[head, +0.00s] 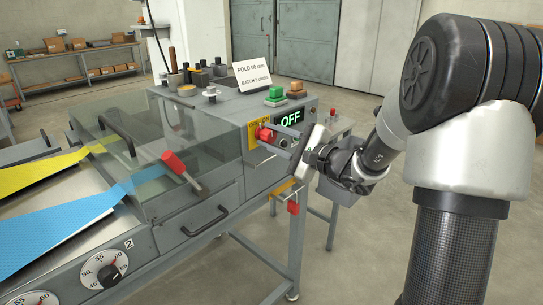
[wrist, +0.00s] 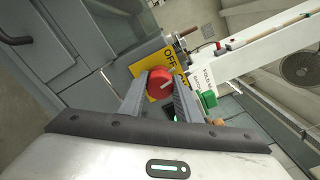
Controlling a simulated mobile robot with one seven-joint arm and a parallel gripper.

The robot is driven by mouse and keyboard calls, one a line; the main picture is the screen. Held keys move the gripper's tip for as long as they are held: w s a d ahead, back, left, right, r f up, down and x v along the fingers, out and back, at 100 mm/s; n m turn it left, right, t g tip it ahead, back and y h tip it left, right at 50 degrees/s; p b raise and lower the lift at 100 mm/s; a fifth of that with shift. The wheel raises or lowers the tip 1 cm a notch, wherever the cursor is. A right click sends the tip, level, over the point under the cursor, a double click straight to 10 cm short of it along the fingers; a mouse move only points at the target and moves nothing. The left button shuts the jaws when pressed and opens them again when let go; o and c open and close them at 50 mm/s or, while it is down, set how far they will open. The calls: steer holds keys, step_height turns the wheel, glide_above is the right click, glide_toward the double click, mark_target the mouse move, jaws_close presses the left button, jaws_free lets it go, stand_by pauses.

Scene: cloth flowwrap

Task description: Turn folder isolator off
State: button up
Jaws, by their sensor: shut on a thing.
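The folder isolator is a red rotary knob (head: 264,133) on a yellow plate (head: 252,138) at the front right of the grey machine. My gripper (head: 275,138) reaches it from the right. In the wrist view the red knob (wrist: 161,83) sits between my two fingers (wrist: 160,95), which are shut on its sides. A white pointer line slants across the knob's face. The yellow plate (wrist: 168,58) shows the word OFF, and its other lettering is partly hidden. The display (head: 290,118) beside the knob reads OFF in green.
Green (head: 276,91) and orange (head: 296,88) buttons and a sign (head: 252,74) are on top. A red tag (head: 293,207) hangs below the panel. Open floor lies at the right.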

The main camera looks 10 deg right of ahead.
steer(key=n+b, duration=0.1)
steer(key=b, duration=0.1)
steer(key=n+b, duration=0.2)
steer(key=shift+f+n, duration=0.25)
steer(key=shift+n, duration=0.05)
steer(key=shift+r+n+b, duration=0.15)
steer(key=shift+n+b, duration=0.4)
steer(key=shift+n, duration=1.15)
steer(key=o, duration=1.1)
steer(key=shift+c, duration=0.2)
steer(key=p+v, duration=0.1)
steer(key=v, duration=1.6)
steer(key=shift+s+p, duration=0.2)
steer(key=shift+p, duration=0.2)
steer(key=shift+d+r, duration=0.1)
